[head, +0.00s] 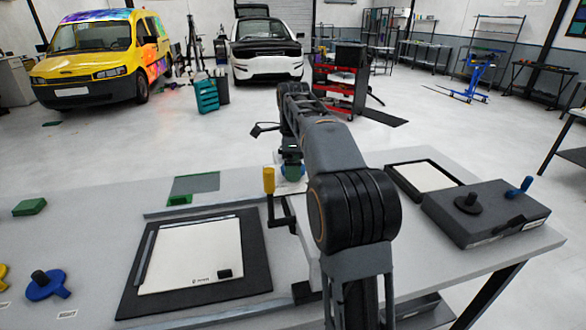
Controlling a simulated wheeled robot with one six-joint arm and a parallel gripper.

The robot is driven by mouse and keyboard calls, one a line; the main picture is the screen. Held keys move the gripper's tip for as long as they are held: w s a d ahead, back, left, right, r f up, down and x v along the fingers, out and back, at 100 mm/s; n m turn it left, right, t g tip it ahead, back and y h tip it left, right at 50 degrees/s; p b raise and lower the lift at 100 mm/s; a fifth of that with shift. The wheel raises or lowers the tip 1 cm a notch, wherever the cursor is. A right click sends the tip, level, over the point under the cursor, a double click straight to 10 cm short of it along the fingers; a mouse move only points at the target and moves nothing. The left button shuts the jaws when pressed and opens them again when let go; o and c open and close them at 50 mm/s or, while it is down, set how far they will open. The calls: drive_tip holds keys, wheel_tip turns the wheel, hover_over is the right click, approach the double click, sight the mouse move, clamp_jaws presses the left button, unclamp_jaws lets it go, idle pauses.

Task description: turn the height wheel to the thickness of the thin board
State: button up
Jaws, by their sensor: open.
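My arm reaches away over the bench and bends down at its far end. My gripper (291,166) is small and low over the back of the bench, by a blue-green round part (292,172). It is open; its fingertips are hard to make out. I cannot tell which part is the height wheel. A pale thin board (190,255) lies on a dark mat (245,285). A second pale panel (425,176) lies in a dark frame.
A black crank with an upright yellow handle (268,180) stands left of my gripper. A dark box (485,215) with a black knob and blue lever is at the right. A green block (29,207) and a grey-green plate (194,186) lie at the left.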

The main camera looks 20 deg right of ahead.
drive_tip(key=shift+f, duration=0.25)
drive_tip(key=c, duration=0.9)
